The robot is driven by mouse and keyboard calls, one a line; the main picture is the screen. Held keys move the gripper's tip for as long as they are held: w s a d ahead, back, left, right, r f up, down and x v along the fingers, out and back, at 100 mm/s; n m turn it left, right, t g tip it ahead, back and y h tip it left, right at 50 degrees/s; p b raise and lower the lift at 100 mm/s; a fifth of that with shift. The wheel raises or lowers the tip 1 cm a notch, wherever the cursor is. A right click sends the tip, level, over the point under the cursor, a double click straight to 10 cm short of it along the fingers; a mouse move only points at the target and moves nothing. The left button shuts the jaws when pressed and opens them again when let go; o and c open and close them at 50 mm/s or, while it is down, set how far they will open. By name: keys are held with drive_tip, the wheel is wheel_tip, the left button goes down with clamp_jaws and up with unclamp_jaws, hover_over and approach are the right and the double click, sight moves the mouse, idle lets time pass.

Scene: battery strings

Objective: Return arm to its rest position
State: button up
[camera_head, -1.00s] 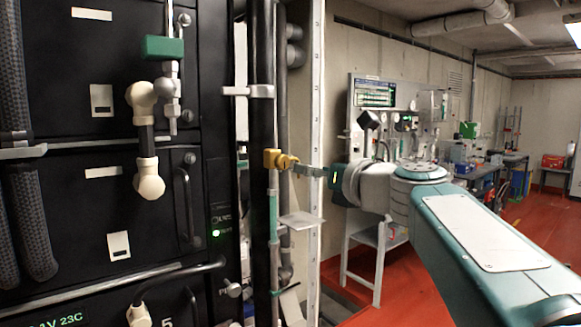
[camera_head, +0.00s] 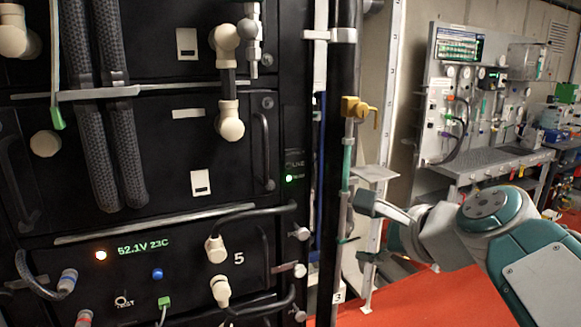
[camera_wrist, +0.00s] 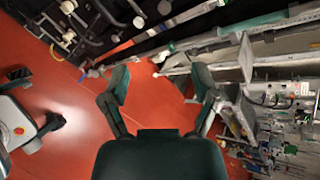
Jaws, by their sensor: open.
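My teal and grey arm enters the head view from the lower right. In the wrist view my gripper (camera_wrist: 160,90) shows two dark green fingers spread wide apart. Nothing is between them except a view of the red floor. The gripper is empty and appears apart from the rack.
The black battery rack (camera_head: 160,120) fills the left, with cables, white connectors and a lit display (camera_head: 143,247). A workbench (camera_head: 490,160) with a tool panel stands behind. Red floor (camera_head: 410,302) is clear below.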

drive_tip(key=s+d+f+n+g+h, duration=0.2)
drive_tip(key=s+f+n+g+h, duration=0.3)
drive_tip(key=s+f+n, duration=0.9)
wheel_tip(320, 180, down, 4)
drive_tip(key=n, duration=0.5)
drive_tip(key=shift+s+d+n+h, duration=0.2)
drive_tip(key=shift+d+n+h, duration=0.1)
